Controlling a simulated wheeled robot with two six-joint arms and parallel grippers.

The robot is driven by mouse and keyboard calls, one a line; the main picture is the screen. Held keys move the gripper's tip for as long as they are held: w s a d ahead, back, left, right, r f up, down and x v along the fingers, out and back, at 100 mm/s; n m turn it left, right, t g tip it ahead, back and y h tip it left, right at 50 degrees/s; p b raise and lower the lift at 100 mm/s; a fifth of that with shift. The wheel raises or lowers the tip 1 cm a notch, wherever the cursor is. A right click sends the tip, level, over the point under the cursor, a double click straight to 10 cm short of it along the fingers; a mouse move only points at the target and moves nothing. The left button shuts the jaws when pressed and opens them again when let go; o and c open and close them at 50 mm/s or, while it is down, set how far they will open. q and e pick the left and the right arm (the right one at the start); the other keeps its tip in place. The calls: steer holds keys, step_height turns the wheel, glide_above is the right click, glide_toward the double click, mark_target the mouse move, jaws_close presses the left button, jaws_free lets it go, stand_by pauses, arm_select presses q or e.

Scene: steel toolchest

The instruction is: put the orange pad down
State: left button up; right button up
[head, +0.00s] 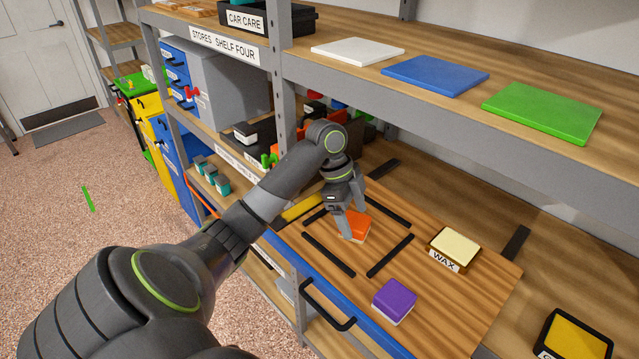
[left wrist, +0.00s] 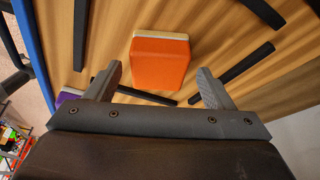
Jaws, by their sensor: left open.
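The orange pad (head: 357,228) lies on the wooden board (head: 455,319), inside the space marked by black strips. It has a pale layer on one side. My left gripper (head: 352,226) is just above the pad in the head view, its fingers pointing down. In the left wrist view, the orange pad (left wrist: 160,62) shows between and beyond the two spread fingertips (left wrist: 159,80), with a gap on each side. My left gripper is open and does not grip the pad. My right gripper is not in view.
A purple pad (head: 394,301) and a wax-labelled pad (head: 455,245) sit on the board. A black tray with a yellow pad (head: 575,340) is at the lower right. A shelf (head: 440,110) with white, blue and green slabs overhangs behind; a post stands left of my gripper.

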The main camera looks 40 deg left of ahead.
mark_target(350, 218)
arm_select(q)
steer(key=shift+s+a+r+b, duration=0.15)
steer(key=shift+a+r+b, duration=0.1)
steer(key=shift+a+r, duration=0.35)
steer(key=shift+s+a+r+b, duration=0.15)
steer(key=shift+a+r+b, duration=0.2)
steer(key=shift+r, duration=0.3)
steer(key=s+a+b, duration=0.1)
steer(key=a, duration=0.2)
steer(key=s+a+b, duration=0.1)
steer(key=a, duration=0.2)
steer(key=s+a+b, duration=0.1)
steer(key=a, duration=0.2)
steer(key=shift+a, duration=0.25)
steer(key=shift+s+a+r, duration=0.15)
steer(key=shift+s+a, duration=0.05)
steer(key=shift+a, duration=0.35)
